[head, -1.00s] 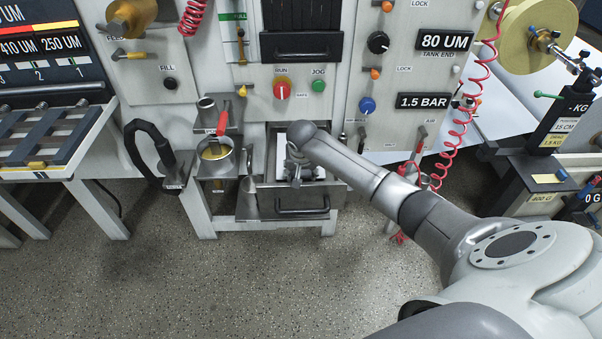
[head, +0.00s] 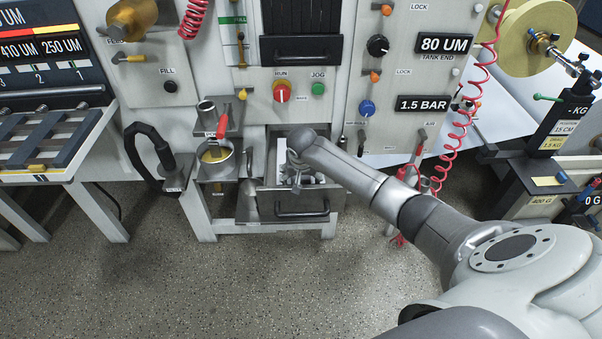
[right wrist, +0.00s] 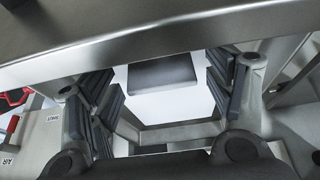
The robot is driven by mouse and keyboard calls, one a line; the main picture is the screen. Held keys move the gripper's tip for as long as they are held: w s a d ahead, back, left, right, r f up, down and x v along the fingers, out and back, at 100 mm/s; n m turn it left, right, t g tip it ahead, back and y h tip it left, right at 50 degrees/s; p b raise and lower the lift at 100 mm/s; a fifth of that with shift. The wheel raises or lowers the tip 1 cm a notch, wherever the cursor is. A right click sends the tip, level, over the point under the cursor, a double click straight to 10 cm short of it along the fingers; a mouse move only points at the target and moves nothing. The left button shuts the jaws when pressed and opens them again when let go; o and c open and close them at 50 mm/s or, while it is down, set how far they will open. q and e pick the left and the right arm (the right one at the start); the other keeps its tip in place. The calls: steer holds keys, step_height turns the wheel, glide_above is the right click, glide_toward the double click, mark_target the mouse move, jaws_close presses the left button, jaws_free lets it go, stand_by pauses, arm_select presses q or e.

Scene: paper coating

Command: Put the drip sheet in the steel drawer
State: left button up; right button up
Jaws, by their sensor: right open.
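The steel drawer (head: 302,217) stands pulled out at the lower middle of the machine, its dark bar handle on the front. A white surface, probably the drip sheet (head: 320,179), shows inside the drawer, partly hidden by my right gripper (head: 297,182). The right gripper points down over the drawer. In the right wrist view its ribbed fingers stand wide apart (right wrist: 162,95), with a white surface and a grey block between and beyond them. No clear contact with the sheet shows. My left gripper is not in view.
A metal cup (head: 215,158) with yellowish contents and a red-handled tool stands left of the drawer. A black hose loop (head: 152,160) hangs farther left. A red coiled hose (head: 463,130) hangs at the right. The speckled floor in front is clear.

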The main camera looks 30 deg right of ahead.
steer(key=p+v, duration=0.1)
steer(key=v, duration=1.1)
